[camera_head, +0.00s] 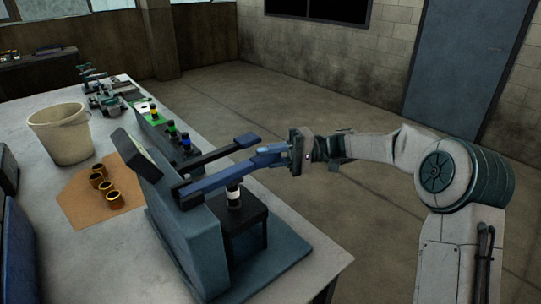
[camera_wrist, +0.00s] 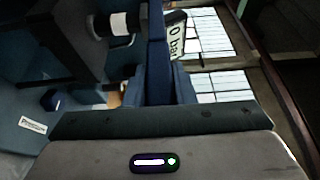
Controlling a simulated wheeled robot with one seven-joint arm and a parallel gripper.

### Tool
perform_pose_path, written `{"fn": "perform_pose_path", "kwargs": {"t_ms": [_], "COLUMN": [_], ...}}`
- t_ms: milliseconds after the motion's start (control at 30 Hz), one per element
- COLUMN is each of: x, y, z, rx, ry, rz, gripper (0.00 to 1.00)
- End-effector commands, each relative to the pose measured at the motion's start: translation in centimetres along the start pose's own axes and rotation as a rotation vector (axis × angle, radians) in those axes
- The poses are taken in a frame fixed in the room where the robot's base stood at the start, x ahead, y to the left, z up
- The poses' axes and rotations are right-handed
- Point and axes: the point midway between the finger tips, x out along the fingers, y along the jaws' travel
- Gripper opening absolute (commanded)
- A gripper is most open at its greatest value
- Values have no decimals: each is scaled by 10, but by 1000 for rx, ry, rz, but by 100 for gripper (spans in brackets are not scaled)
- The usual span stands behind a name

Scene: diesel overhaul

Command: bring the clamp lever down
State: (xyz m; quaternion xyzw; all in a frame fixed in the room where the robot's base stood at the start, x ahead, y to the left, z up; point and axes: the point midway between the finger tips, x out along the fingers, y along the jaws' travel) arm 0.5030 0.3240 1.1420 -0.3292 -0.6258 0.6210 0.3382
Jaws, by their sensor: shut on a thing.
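The clamp lever (camera_head: 212,182) is a blue bar on the upright blue-grey test stand (camera_head: 190,235). It reaches out to the right, roughly level and slightly raised at its outer end, above a dark block (camera_head: 245,222) holding a black-and-white cylinder (camera_head: 234,194). My gripper (camera_head: 268,156) is shut on the lever's outer end. In the wrist view the lever (camera_wrist: 156,28) runs up the middle between my two blue fingers (camera_wrist: 158,88). The fingers hide the lever's tip.
A second dark arm (camera_head: 218,152) juts from the stand just behind the lever. A tilted display (camera_head: 137,155) tops the stand; it reads "0 bar" in the wrist view (camera_wrist: 177,42). A bucket (camera_head: 60,133) and brass rings (camera_head: 105,187) stand left. The floor behind is clear.

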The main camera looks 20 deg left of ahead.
Motion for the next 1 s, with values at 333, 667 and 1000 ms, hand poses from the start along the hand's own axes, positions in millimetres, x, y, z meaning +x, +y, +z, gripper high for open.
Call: {"fn": "perform_pose_path", "kwargs": {"t_ms": [333,667,1000], "x": [-1,-9,-79], "y": [3,3,5], "z": [0,0,-1], "rx": [8,5,4], "ry": [1,4,7], "rz": [-2,-1,-1], "gripper": [45,45,45]}}
